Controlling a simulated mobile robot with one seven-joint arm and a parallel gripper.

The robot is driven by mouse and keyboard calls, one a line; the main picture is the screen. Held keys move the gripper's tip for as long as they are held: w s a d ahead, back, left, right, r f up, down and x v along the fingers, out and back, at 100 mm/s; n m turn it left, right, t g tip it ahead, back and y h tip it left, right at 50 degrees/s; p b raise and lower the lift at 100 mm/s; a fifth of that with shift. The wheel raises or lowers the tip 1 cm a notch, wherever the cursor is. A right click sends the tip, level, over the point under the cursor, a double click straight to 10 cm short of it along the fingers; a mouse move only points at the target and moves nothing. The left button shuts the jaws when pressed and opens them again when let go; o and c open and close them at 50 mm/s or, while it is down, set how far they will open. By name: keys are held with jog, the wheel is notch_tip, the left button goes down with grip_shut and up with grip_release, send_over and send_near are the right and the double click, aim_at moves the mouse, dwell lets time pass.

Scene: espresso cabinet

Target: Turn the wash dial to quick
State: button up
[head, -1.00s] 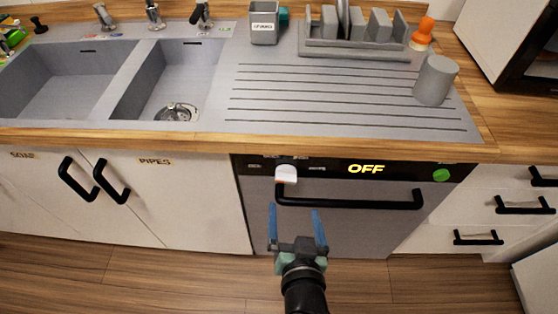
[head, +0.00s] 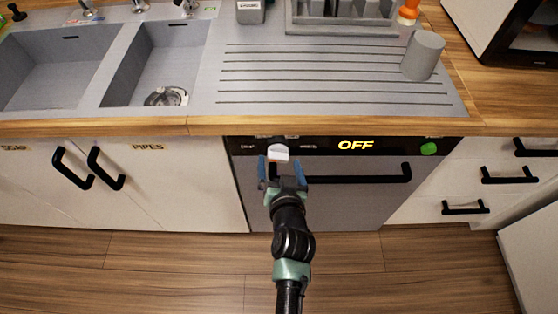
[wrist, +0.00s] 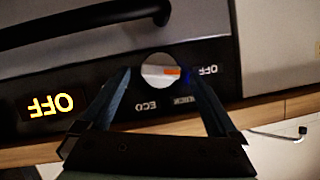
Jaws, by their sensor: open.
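The wash dial (head: 278,152) is a white knob on the dishwasher's black control strip, left of the lit yellow OFF display (head: 355,145). In the wrist view, which is upside down, the dial (wrist: 156,66) is round and pale with an orange mark towards a small OFF label (wrist: 207,71). An ECO label (wrist: 146,106) and another label too blurred to read (wrist: 187,100) are also beside it. My gripper (head: 281,168) is open, with its blue fingers on either side of the dial. In the wrist view the fingertips (wrist: 158,77) flank it; contact cannot be told.
The black dishwasher handle (head: 355,179) runs just below the strip, close to my gripper's right. A green round button (head: 428,148) is at the strip's right end. The wooden counter edge (head: 330,126) lies just above. The floor in front is free.

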jog(key=shift+w+a+f, duration=0.1)
jog(key=shift+w+f, duration=0.15)
jog(key=shift+w, duration=0.4)
jog(key=shift+c, duration=0.2)
jog(key=c, duration=1.3)
jog(key=shift+c, duration=0.2)
